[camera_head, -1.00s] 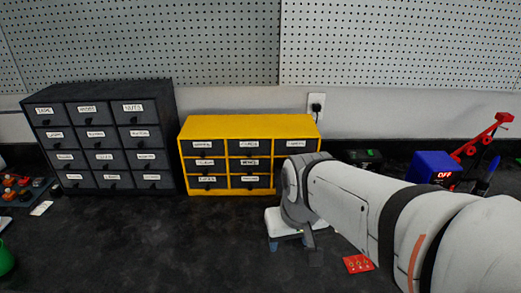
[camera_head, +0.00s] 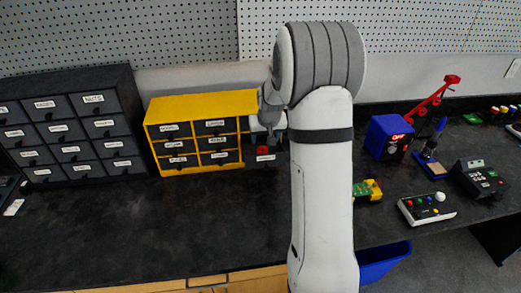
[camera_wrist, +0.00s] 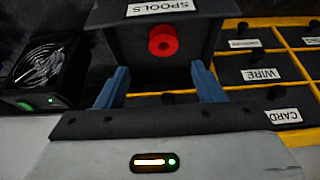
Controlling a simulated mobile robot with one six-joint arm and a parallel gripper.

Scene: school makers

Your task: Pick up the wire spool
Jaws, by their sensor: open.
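The red wire spool (camera_wrist: 163,42) is round with a dark centre and shows in the wrist view at the dark drawer labelled SPOOLS (camera_wrist: 128,38). In the head view the red spool (camera_head: 263,150) is a small patch at the lower right of the yellow cabinet (camera_head: 200,104), just above a white label. My gripper (camera_wrist: 162,80) is open, with a blue finger to either side below the spool in the picture. Nothing is between the fingers. The head view shows my gripper only partly, and my arm hides the cabinet's right side.
A dark drawer cabinet (camera_head: 70,128) stands left of the yellow one. A black fan unit (camera_wrist: 42,72) is at the left in the wrist view. A blue power box (camera_head: 388,137), a joystick panel (camera_head: 427,208) and a blue bin (camera_head: 383,262) are right of my arm. The front left worktop is clear.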

